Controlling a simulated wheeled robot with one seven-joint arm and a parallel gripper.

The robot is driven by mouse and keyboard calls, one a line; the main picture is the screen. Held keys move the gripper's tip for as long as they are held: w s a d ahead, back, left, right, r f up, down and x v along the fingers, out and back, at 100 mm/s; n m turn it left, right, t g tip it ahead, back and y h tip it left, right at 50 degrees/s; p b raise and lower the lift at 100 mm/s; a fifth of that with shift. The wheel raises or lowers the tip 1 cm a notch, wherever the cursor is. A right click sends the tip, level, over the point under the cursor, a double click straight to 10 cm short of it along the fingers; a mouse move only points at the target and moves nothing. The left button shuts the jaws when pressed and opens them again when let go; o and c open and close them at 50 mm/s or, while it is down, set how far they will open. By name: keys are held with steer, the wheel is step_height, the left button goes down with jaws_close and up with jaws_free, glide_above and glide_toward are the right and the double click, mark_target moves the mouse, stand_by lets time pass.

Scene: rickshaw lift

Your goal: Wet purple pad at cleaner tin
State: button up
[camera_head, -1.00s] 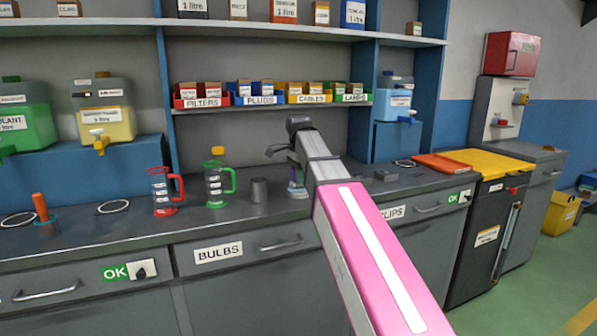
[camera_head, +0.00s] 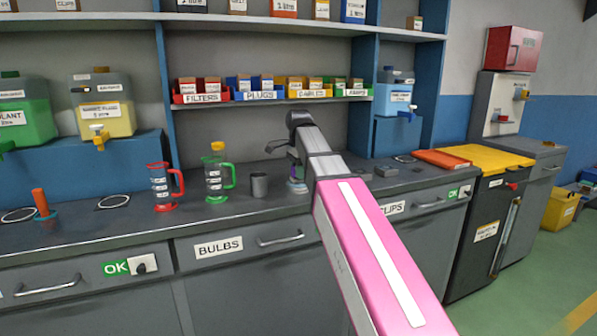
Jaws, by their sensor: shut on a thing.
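My gripper (camera_head: 291,165) reaches over the worktop, partly hidden by my own arm. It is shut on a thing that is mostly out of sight. A small purple and pale blue shape (camera_head: 296,184), which may be the purple pad, shows just below it, close above or at the worktop. A plain grey tin or cup (camera_head: 259,186) stands upright on the worktop, left of my gripper and apart from it. A low dark grey thing (camera_head: 386,170) sits right of my arm. I cannot tell which of these, if either, is the cleaner tin.
A red-handled jug (camera_head: 163,188) and a green jug with a yellow top (camera_head: 215,178) stand left of the grey tin. Labelled bins (camera_head: 262,93) line the shelf behind. An orange-handled tool (camera_head: 41,204) stands far left. The worktop's front strip is clear.

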steer(key=shift+f, duration=0.4)
stand_by(1.3)
steer(key=shift+r, duration=3.55)
steer(key=shift+s, duration=0.1)
